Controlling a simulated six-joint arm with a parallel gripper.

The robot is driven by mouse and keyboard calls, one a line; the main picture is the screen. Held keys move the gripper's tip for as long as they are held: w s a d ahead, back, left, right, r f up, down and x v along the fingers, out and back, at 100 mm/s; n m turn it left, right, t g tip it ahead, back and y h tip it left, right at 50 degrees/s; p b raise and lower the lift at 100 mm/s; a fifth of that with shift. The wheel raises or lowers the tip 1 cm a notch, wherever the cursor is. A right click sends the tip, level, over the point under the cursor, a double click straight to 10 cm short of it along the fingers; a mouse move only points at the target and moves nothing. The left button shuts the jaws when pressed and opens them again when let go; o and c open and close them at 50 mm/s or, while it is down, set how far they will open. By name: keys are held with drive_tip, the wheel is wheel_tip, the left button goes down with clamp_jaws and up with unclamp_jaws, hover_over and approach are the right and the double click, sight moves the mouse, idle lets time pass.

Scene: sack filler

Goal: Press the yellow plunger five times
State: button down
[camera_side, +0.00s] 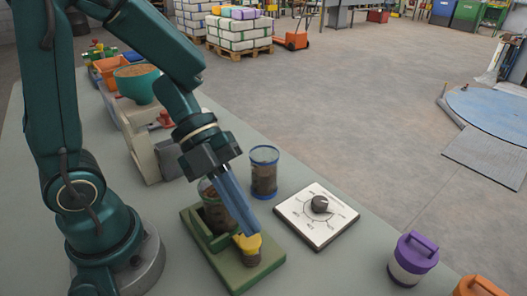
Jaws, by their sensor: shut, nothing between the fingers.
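The yellow plunger (248,245) stands at the front right end of a green base (240,276) on the grey table. My gripper (251,229) is shut and empty, its blue fingers slanting down to the right. The fingertips are at the top of the plunger in the picture. I cannot tell whether they touch it or hover just above. A clear jar with brown contents (213,213) stands on the same green base behind the fingers, partly hidden by them.
A second blue-rimmed jar (264,174) stands behind the base. A white dial panel (318,214) lies to the right. A purple-lidded canister (412,258) and an orange one (478,287) stand at lower right. A beige machine with a teal bowl (137,83) stands behind, at left.

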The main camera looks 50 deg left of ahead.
drive_tip(key=shift+f, duration=0.1)
drive_tip(key=shift+f, duration=0.3)
drive_tip(key=shift+s+a+f, duration=0.1)
drive_tip(key=shift+s+f, duration=0.05)
drive_tip(key=shift+f, duration=0.85)
idle(0.8)
drive_tip(key=shift+r, duration=0.1)
drive_tip(key=shift+a+r, duration=0.1)
drive_tip(key=shift+r, duration=1.05)
drive_tip(key=shift+r, duration=0.1)
drive_tip(key=shift+w+r, duration=0.2)
drive_tip(key=shift+r, duration=2.25)
idle(0.4)
